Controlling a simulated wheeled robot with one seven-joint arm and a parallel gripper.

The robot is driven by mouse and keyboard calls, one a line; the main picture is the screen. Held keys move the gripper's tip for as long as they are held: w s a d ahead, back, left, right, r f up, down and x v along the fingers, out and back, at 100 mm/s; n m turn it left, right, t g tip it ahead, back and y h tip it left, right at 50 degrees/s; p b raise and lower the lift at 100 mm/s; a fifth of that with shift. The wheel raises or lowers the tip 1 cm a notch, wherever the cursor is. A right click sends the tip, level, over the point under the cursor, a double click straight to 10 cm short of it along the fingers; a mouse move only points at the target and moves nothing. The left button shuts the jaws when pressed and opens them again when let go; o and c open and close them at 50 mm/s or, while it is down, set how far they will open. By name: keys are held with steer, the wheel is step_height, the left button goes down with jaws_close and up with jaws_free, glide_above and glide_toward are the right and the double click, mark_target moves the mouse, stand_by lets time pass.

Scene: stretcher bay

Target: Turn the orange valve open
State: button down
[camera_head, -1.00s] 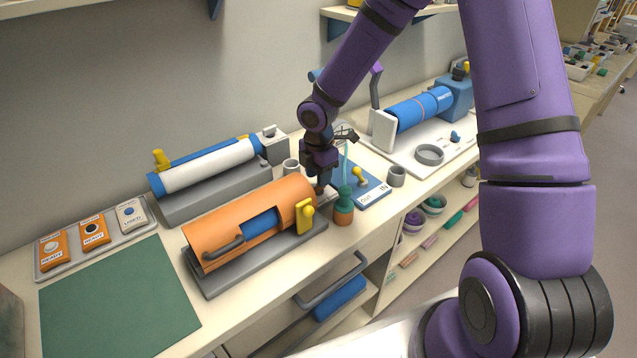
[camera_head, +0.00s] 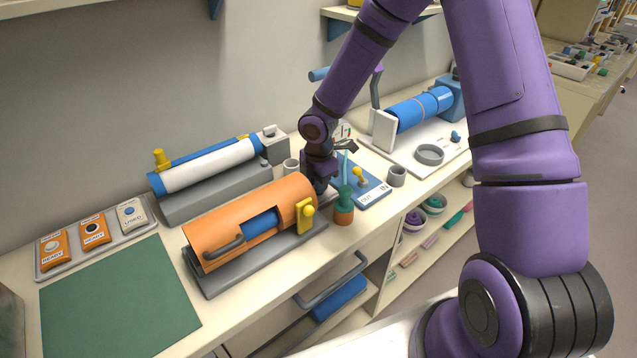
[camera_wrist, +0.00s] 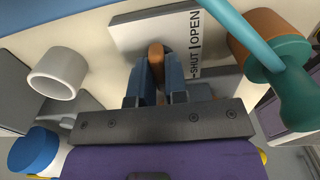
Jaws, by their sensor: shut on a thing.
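The orange valve (camera_wrist: 156,49) shows in the wrist view as a small rounded handle on a white plate (camera_wrist: 127,37) marked SHUT and OPEN. My gripper (camera_wrist: 156,76) has its two blue fingers closed around the handle, one on each side. The handle's lower part is hidden between the fingers, so its exact angle is hard to tell. In the head view my gripper (camera_head: 319,186) points down behind the right end of the orange half-cylinder cover (camera_head: 225,222), and the valve is hidden there.
An orange and green bottle (camera_head: 343,207) with a teal tube stands close right of my gripper; it also shows in the wrist view (camera_wrist: 284,75). A pale cup (camera_wrist: 57,73) is on the other side. A blue IN/OUT board (camera_head: 371,192) lies behind the bottle. The green mat (camera_head: 118,300) is clear.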

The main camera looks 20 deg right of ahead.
steer(key=m, duration=0.4)
steer(key=shift+m, duration=0.4)
steer(key=m, duration=0.9)
steer(key=shift+m, duration=2.1)
steer(key=c, duration=1.1)
jaws_free()
steer(key=shift+c, duration=0.2)
